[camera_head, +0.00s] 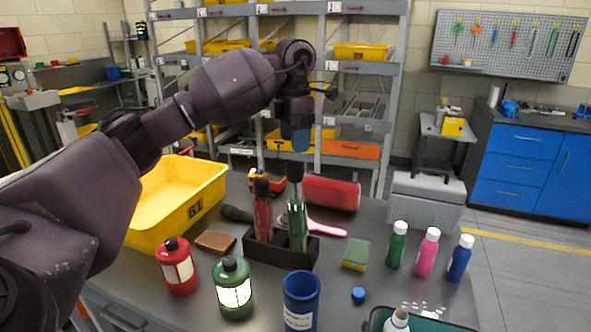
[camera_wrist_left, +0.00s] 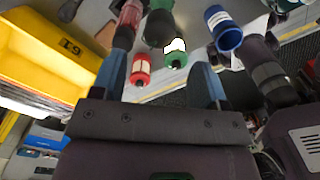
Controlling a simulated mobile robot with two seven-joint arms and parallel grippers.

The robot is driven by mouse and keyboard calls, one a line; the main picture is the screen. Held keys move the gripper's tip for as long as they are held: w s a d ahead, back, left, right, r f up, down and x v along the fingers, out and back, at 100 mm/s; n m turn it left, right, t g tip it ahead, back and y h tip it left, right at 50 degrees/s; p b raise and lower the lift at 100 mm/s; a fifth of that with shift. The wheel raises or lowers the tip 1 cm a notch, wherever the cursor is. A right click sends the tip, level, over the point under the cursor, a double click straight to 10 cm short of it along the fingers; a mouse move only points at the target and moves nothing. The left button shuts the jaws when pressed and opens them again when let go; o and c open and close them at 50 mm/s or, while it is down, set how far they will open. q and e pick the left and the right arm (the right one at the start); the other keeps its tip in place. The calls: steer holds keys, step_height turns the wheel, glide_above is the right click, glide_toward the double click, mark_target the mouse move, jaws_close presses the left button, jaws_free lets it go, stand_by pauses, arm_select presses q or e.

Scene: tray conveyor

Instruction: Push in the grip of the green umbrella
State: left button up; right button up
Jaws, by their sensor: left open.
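The green umbrella (camera_head: 297,228) stands upright in a black holder (camera_head: 272,252). Its dark grip (camera_head: 295,172) stands out above the green body. The red umbrella (camera_head: 262,215) stands in the holder just to its left, with a dark grip on top. My left gripper (camera_head: 296,138) points down above the green umbrella's grip, apart from it in the head view. In the left wrist view its blue fingers (camera_wrist_left: 163,75) are spread, with nothing held between them. The green umbrella's dark end (camera_wrist_left: 158,28) shows beyond them. My right gripper is not in view.
A yellow bin (camera_head: 205,185) stands left. A sponge (camera_head: 355,254) and several bottles (camera_head: 428,252) are right. A red roll (camera_head: 331,192) lies behind.

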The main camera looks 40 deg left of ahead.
mark_target(294, 163)
arm_select(q)
step_height(294, 163, down, 7)
steer(key=shift+r, duration=0.1)
steer(key=shift+d+f, duration=0.1)
steer(key=shift+f, duration=0.6)
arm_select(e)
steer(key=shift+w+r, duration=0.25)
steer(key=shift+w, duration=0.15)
